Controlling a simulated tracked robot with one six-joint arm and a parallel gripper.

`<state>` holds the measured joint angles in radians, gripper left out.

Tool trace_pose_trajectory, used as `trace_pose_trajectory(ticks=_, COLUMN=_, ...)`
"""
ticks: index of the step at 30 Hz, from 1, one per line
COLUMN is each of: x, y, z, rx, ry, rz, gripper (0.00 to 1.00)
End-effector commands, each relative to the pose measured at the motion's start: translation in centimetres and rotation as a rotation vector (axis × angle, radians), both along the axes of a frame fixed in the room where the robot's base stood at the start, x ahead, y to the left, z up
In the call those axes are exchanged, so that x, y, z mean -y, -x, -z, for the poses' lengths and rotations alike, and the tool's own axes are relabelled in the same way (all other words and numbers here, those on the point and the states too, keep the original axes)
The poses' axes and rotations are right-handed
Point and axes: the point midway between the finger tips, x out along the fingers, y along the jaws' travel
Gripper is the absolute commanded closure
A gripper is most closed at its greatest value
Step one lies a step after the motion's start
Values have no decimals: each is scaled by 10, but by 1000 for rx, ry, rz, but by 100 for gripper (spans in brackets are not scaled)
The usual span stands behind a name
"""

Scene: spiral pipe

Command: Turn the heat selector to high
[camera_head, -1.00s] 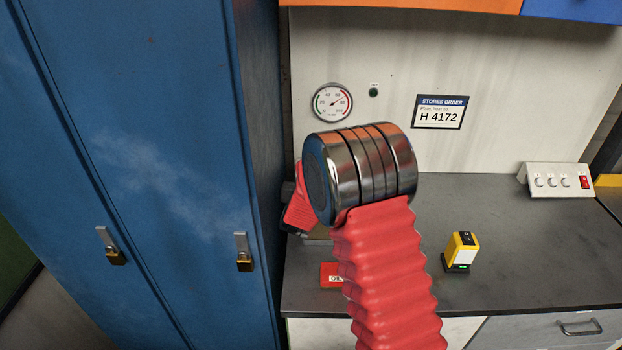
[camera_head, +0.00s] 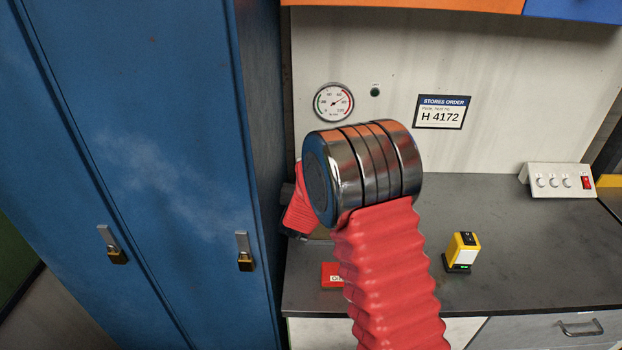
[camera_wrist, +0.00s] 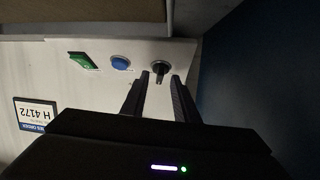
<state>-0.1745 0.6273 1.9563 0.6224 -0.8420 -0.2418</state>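A dark rotary knob on a pale round base, which looks like the heat selector (camera_wrist: 160,69), is on a pale panel in the wrist view. My gripper (camera_wrist: 160,76) is open, with one finger on each side of the knob. I cannot tell whether either fingertip touches the knob. Its markings are too small to read. In the head view my own arm hides the gripper, and the knob does not show.
A blue button (camera_wrist: 120,62) and a green switch (camera_wrist: 83,61) sit beside the knob. A blue locker (camera_head: 130,150) stands left of the grey bench (camera_head: 520,260). A yellow device (camera_head: 462,250), a red box (camera_head: 332,274) and a switch box (camera_head: 556,180) are on the bench.

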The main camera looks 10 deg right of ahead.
Motion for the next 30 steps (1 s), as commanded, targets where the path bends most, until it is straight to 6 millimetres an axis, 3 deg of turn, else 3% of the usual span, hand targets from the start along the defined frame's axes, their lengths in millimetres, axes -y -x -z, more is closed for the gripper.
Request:
trace_pose_trajectory(ticks=12, x=-15, y=51, z=-12, rx=-1, ry=0, rz=-1, gripper=73)
trace_pose_trajectory(ticks=30, x=-18, y=57, z=-19, rx=-8, ry=-11, rz=-11, gripper=73)
